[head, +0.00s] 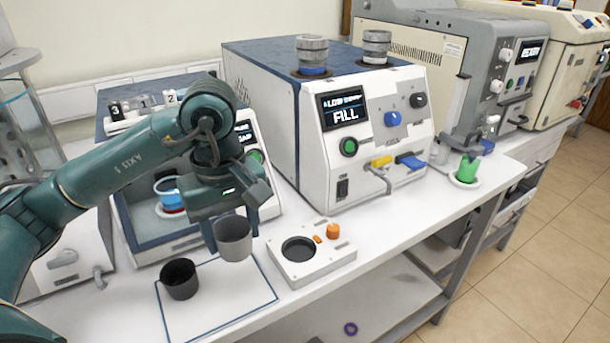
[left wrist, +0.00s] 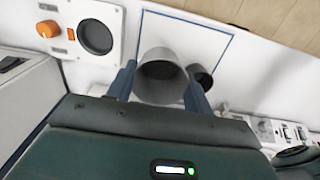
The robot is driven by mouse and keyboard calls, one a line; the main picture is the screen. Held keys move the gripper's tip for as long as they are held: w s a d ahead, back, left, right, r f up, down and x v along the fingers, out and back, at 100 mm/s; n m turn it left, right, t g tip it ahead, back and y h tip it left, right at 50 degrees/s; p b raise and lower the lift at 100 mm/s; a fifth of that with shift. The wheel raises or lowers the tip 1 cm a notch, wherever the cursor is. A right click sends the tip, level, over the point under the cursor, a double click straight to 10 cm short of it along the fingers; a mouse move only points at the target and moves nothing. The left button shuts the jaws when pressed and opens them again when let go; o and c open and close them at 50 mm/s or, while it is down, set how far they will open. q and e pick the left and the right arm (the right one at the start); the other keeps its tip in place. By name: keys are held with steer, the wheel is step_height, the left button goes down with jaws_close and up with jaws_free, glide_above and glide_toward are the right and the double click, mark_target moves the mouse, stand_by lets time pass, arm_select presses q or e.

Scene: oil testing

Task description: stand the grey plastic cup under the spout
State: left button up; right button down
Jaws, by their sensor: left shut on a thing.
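The light grey plastic cup (head: 233,240) is upright between the fingers of my left gripper (head: 235,225), which is shut on it. It appears raised over the outlined mat. In the left wrist view the cup (left wrist: 160,78) shows its opening, with a blue-grey finger on either side. The spout (head: 378,178) is a bent metal pipe on the front of the white machine (head: 363,138) whose screen reads FILL, to the right of the cup and apart from it. My right gripper is not in view.
A dark cup (head: 180,279) stands on the outlined mat (head: 215,305). A white fixture (head: 325,262) with a round well and an orange knob (head: 333,231) lies between the cup and the spout. A green cup (head: 467,169) stands farther right. The bench front edge is open.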

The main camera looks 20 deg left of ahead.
arm_select(q)
steer(key=shift+d+m, duration=0.15)
steer(key=shift+m, duration=0.15)
steer(key=d+f+m+p, duration=0.1)
steer(key=m, duration=0.1)
steer(key=d+f+m+p, duration=0.1)
steer(key=f+m, duration=0.1)
steer(key=m, duration=0.1)
steer(key=w+d+f+m+p, duration=0.1)
steer(key=m, duration=0.2)
steer(key=shift+w+d+f, duration=0.1)
steer(key=shift+d+f, duration=0.1)
steer(key=shift+f, duration=0.2)
steer(key=shift+d+f+m, duration=0.15)
steer(key=shift+f+m, duration=0.2)
steer(key=shift+m, duration=0.35)
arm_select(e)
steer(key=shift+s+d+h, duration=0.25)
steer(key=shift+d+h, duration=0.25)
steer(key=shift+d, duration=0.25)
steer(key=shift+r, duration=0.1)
